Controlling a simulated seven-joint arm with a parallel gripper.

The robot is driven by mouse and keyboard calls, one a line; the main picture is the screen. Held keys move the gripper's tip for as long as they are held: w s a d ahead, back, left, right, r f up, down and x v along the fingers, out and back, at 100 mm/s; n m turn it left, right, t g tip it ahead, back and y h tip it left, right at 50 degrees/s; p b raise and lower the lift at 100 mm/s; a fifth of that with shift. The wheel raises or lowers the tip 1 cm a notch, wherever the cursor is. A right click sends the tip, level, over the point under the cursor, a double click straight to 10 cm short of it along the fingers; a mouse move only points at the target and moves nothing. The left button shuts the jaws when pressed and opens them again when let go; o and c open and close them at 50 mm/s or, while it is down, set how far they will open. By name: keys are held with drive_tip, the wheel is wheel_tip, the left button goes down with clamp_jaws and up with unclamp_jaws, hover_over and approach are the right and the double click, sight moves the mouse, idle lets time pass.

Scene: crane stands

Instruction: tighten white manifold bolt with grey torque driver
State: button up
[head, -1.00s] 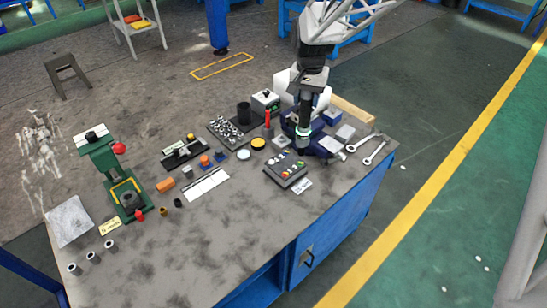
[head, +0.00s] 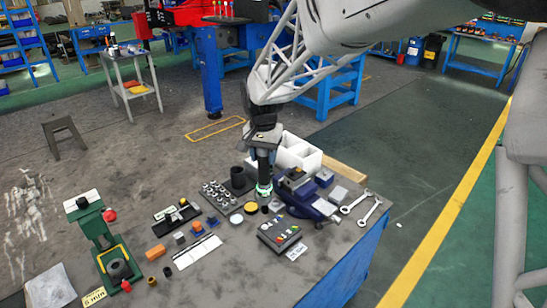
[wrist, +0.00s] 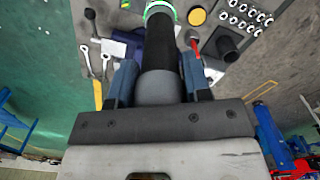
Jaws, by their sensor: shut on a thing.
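My gripper (head: 264,150) is shut on the grey torque driver (head: 264,172), which hangs upright with a lit green ring near its lower end. In the wrist view the driver (wrist: 160,60) runs as a dark shaft away from the jaws. A dark block (head: 283,236) with several small coloured heads on top, seemingly the manifold, lies on the bench nearer the camera than the driver. The driver's tip is apart from this block. The heads are too small to tell the white bolt clearly. I cannot tell how high the tip is above the bench.
A blue vice (head: 320,207) stands close right of the driver, with two wrenches (head: 360,205) beyond it. A socket tray (head: 217,196) and yellow disc (head: 251,207) lie to its left. A white bin (head: 300,151) stands behind. A green press (head: 103,245) stands at left.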

sight(263, 175)
drive_tip(key=shift+a+f, duration=0.1)
idle(0.6)
drive_tip(key=shift+f, duration=3.7)
idle(3.3)
